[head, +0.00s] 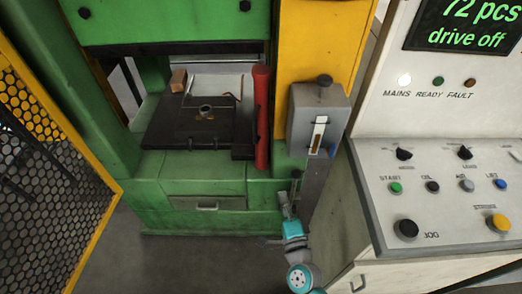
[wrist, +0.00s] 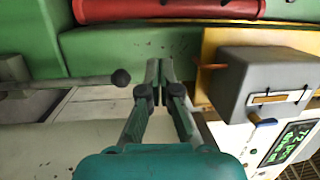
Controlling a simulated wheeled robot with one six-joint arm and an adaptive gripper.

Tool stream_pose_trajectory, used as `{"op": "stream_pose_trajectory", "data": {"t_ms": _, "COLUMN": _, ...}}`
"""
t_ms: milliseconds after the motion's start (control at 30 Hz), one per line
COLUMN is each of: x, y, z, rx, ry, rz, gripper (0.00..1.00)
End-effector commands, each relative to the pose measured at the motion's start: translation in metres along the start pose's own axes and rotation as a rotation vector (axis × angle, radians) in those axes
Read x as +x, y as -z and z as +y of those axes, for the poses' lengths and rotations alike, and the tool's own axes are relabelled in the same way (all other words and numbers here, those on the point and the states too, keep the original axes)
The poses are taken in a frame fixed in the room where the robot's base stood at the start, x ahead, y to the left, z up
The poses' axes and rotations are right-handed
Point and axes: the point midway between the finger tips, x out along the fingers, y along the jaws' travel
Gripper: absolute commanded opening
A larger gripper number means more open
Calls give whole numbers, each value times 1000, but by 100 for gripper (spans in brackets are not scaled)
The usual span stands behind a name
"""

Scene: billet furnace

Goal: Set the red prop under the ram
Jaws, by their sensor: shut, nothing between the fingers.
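The red prop (head: 262,115) is a long cylinder on the right side of the press opening, beside the black bed (head: 160,138). It looks upright in the head view. In the wrist view the red prop (wrist: 175,10) lies across the top edge, beyond my fingertips and apart from them. The green ram (head: 170,22) is above the bed, with an open gap below it. My gripper (wrist: 158,68) is shut and empty, in front of the green press frame. In the head view my gripper (head: 284,205) is small, low and right of the prop.
A grey box (head: 318,112) with a slotted blue-tipped lever is close right of my gripper. A black-knobbed lever (wrist: 121,78) is close left in the wrist view. A brown block (head: 178,80) and a round piece (head: 205,109) lie on the bed. A mesh guard (head: 50,175) stands left.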

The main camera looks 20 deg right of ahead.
Motion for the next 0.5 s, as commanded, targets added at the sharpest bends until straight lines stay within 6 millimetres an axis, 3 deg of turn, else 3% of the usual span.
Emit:
{"op": "stream_pose_trajectory", "data": {"t_ms": 33, "x": 13, "y": -2, "z": -2, "rx": 38, "ry": 10, "rz": 3, "gripper": 0}}
{"op": "stream_pose_trajectory", "data": {"t_ms": 200, "x": 41, "y": -5, "z": -6, "rx": 142, "ry": 27, "rz": 9, "gripper": 0}}
{"op": "stream_pose_trajectory", "data": {"t_ms": 500, "x": 52, "y": -7, "z": -7, "rx": 186, "ry": 32, "rz": 12, "gripper": 0}}
